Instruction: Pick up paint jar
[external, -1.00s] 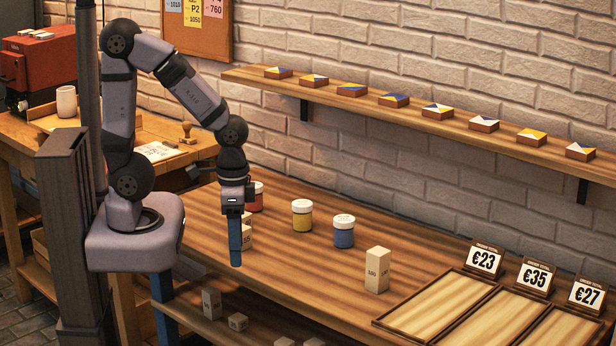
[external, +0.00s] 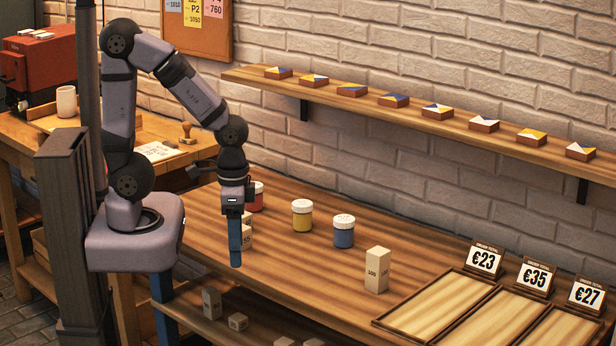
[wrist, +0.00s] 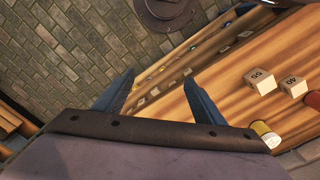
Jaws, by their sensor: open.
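Three paint jars with white lids stand upright on the wooden bench (external: 330,265) in the external view: a red jar (external: 256,198), a yellow jar (external: 302,217) and a blue jar (external: 343,236). The red jar is partly hidden by my gripper. My gripper (external: 236,262) points down by the bench's left front edge, left of the yellow and blue jars and apart from them. In the wrist view, its two fingers (wrist: 158,78) are spread with nothing between them.
A tall numbered wooden block (external: 377,271) stands right of the jars; another (external: 247,238) is partly behind my gripper. Framed trays (external: 390,325) with price signs (external: 535,280) are at the right. A wall shelf (external: 350,98) holds painted tiles.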

